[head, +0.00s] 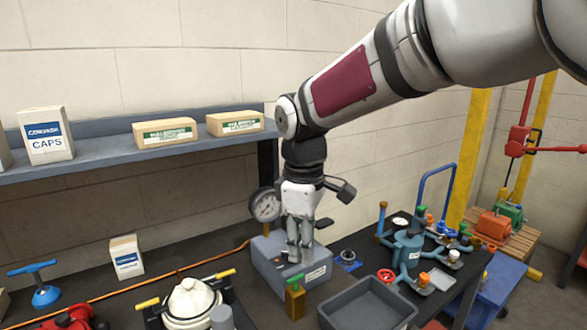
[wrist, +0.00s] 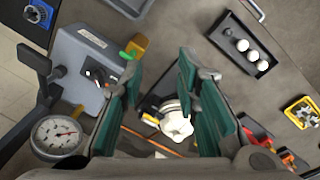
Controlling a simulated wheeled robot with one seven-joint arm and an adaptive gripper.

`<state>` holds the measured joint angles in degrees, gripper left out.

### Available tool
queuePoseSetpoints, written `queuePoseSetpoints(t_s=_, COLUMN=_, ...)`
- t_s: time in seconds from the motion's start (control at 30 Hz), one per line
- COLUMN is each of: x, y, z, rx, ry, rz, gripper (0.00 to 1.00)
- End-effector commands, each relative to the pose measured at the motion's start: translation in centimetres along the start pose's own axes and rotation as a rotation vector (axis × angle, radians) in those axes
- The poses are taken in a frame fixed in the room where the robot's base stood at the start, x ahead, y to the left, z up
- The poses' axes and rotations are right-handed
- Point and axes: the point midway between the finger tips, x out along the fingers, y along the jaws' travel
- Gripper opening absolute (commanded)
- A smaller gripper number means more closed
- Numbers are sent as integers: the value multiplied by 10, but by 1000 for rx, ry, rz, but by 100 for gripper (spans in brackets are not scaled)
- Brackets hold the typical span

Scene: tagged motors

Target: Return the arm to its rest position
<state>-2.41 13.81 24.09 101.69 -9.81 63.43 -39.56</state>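My arm (head: 345,85) reaches in from the upper right of the head view and bends down at the wrist. My gripper (head: 300,258) points down in front of the grey gauge box (head: 262,262) on the bench. In the wrist view my gripper (wrist: 155,85) has its green-padded fingers spread apart, with nothing between them. The gauge box (wrist: 90,55) is at the left there, beside the fingers. The white-topped part (wrist: 175,125) shows beyond the gap, lower down. I cannot tell whether a finger touches the box.
A pressure gauge (head: 265,205) stands behind my gripper. A grey tray (head: 365,305) and a blue pipe manifold (head: 408,248) are to the right. A shelf (head: 110,160) with cartons runs along the wall at left. The white-topped part (head: 190,298) has yellow handles. The space above the bench's right side looks free.

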Motion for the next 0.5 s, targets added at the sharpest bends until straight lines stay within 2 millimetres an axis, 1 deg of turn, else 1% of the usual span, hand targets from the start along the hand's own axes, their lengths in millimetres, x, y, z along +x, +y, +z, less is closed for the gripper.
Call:
queuePoseSetpoints(t_s=0.03, x=-6, y=-2, z=8, rx=29, ry=0, rz=15, gripper=29)
queuePoseSetpoints(t_s=0.17, x=-19, y=-8, z=30, rx=117, ry=2, rz=49, gripper=29)
queuePoseSetpoints(t_s=0.27, x=-31, y=-16, z=53, rx=212, ry=10, rz=83, gripper=29)
queuePoseSetpoints(t_s=0.37, x=-45, y=-28, z=82, rx=338, ry=27, rz=124, gripper=29)
queuePoseSetpoints(t_s=0.4, x=-50, y=-34, z=96, rx=396, ry=38, rz=140, gripper=29)
queuePoseSetpoints(t_s=0.47, x=-57, y=-44, z=114, rx=482, ry=59, rz=162, gripper=29)
queuePoseSetpoints(t_s=0.5, x=-60, y=-51, z=126, rx=538, ry=73, rz=175, gripper=29)
